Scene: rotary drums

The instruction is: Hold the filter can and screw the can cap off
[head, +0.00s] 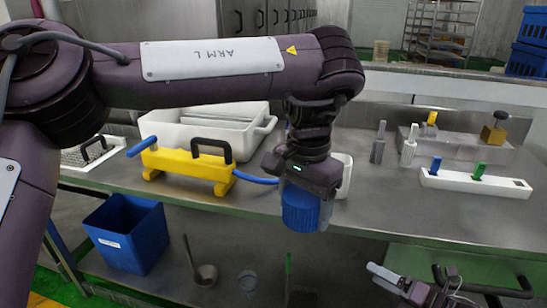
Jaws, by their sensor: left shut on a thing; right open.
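My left gripper (303,180) points down over the front middle of the bench and is shut on a blue, ribbed, round piece (303,210), which looks like the can cap. The gripper hides its upper part. A white, rounded thing (346,175) shows just behind and right of the gripper, mostly hidden; I cannot tell whether it is the filter can or whether it touches the blue piece. My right gripper (405,277) is open and empty at the lower right, in front of the bench edge.
A yellow fixture (187,167) with blue handles stands left of my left gripper. A white tub (185,132) is behind it. A white block (475,182) with blue and green pegs stands at the right. A blue bin (125,235) is below. The bench (390,205) is bare at centre right.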

